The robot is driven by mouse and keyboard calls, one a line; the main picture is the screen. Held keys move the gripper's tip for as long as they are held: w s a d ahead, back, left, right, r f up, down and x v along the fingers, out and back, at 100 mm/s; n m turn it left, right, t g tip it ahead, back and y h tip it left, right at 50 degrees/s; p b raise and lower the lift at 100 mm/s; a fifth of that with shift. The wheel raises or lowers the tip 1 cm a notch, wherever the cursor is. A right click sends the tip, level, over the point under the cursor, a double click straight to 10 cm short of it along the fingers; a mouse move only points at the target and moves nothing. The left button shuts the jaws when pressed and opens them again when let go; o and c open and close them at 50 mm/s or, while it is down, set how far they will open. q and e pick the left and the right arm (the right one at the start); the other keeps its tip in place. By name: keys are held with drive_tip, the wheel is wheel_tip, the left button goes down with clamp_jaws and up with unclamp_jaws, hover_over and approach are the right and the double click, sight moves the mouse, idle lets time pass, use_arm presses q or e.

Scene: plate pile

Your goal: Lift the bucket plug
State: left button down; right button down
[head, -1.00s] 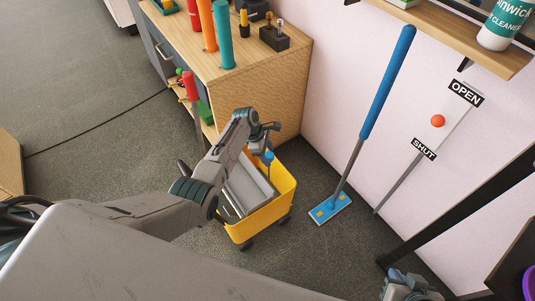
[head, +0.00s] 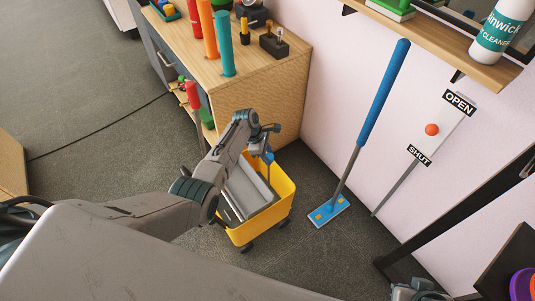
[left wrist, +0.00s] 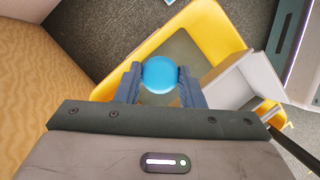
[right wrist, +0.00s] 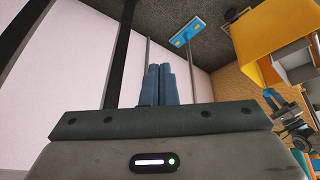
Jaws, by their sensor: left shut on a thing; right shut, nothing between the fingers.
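The yellow wheeled bucket (head: 268,218) stands on the floor beside the wooden cabinet, with a grey wringer in it. The plug shows as a round blue knob (left wrist: 160,74) over the bucket's inside in the left wrist view. My left gripper (left wrist: 160,80) is shut on this knob, one finger on each side. Whatever is below the knob is hidden, so I cannot tell whether the plug is raised. My right gripper (right wrist: 160,68) is shut and empty, away from the bucket near the pale wall. The bucket also shows in the right wrist view (right wrist: 275,30).
The wooden cabinet (head: 255,110) stands close behind the bucket, with coloured cylinders on top. A blue-handled mop (head: 384,92) leans on the wall to the right. A wall shelf (head: 440,40) holds a cleaner bottle (head: 503,30). Grey floor is free at the left.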

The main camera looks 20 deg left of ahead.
use_arm(q)
drive_tip(key=shift+r+p, duration=0.4)
drive_tip(key=shift+r, duration=0.25)
drive_tip(key=shift+w, duration=0.1)
use_arm(e)
drive_tip(key=shift+s+d+r+g+h, duration=0.4)
drive_tip(key=shift+s+d+r+g, duration=0.25)
drive_tip(key=shift+r, duration=0.2)
use_arm(q)
drive_tip(key=c, duration=0.9)
unclamp_jaws()
drive_tip(key=shift+c, duration=0.2)
drive_tip(key=shift+a+r, duration=0.1)
drive_tip(key=shift+r, duration=0.2)
drive_tip(key=p+v, duration=0.3)
drive_tip(key=v, duration=0.7)
use_arm(e)
drive_tip(key=s+x, duration=0.1)
drive_tip(key=x, duration=0.8)
drive_tip(key=shift+f+g, duration=0.45)
drive_tip(key=shift+f, duration=0.05)
use_arm(q)
drive_tip(key=shift+a, duration=0.1)
use_arm(e)
drive_tip(key=shift+s+d, duration=0.1)
